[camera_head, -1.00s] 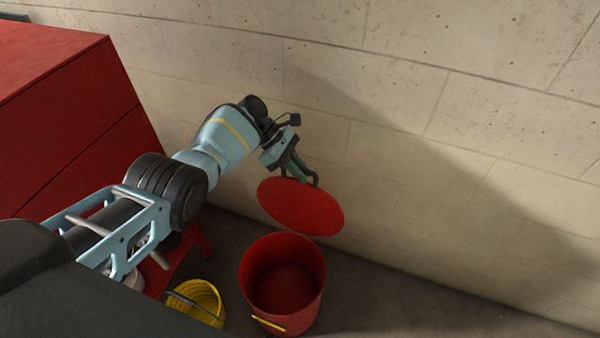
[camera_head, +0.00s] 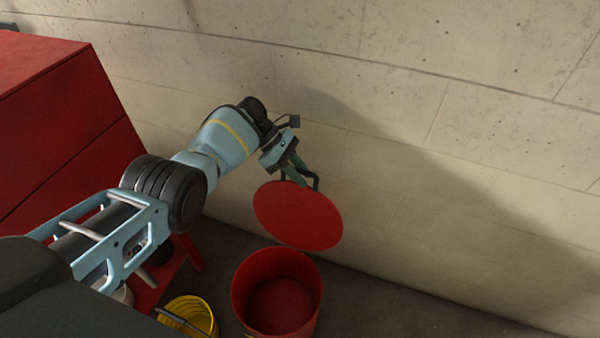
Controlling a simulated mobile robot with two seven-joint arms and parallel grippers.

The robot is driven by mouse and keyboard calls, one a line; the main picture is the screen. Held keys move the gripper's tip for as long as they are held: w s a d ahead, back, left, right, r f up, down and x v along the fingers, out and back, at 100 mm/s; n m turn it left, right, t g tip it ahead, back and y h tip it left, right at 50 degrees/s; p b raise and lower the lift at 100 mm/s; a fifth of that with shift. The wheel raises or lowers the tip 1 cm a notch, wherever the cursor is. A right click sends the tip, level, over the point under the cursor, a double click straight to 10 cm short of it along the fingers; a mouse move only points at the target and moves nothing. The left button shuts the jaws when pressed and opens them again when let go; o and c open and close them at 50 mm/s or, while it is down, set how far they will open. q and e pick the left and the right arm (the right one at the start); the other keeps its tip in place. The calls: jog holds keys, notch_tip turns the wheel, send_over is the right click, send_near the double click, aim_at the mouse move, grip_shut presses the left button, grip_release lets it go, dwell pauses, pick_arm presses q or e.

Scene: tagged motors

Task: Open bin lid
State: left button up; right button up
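The red bin (camera_head: 240,292) stands open on the floor at the bottom middle, and its inside shows. The round red lid (camera_head: 298,217) is in the air above and behind the bin, apart from it and tilted, with its flat face towards me. My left gripper (camera_head: 301,178) is at the upper edge of the lid, its fingers at a dark handle there. It looks shut on that handle, though the contact is small in the picture. My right gripper is not in view.
A yellow bucket (camera_head: 200,315) stands left of the bin. A large red cabinet (camera_head: 60,110) fills the left side. A concrete wall (camera_head: 420,150) runs close behind the lid and bin. The floor (camera_head: 400,310) right of the bin is clear.

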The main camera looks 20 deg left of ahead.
pick_arm(q)
jog(key=shift+o, duration=0.8)
jog(key=p+v, duration=0.1)
jog(key=v, duration=0.5)
jog(key=shift+a+r, duration=0.15)
jog(key=shift+r, duration=0.05)
jog(key=shift+a+r, duration=0.5)
jog(key=shift+a, duration=0.05)
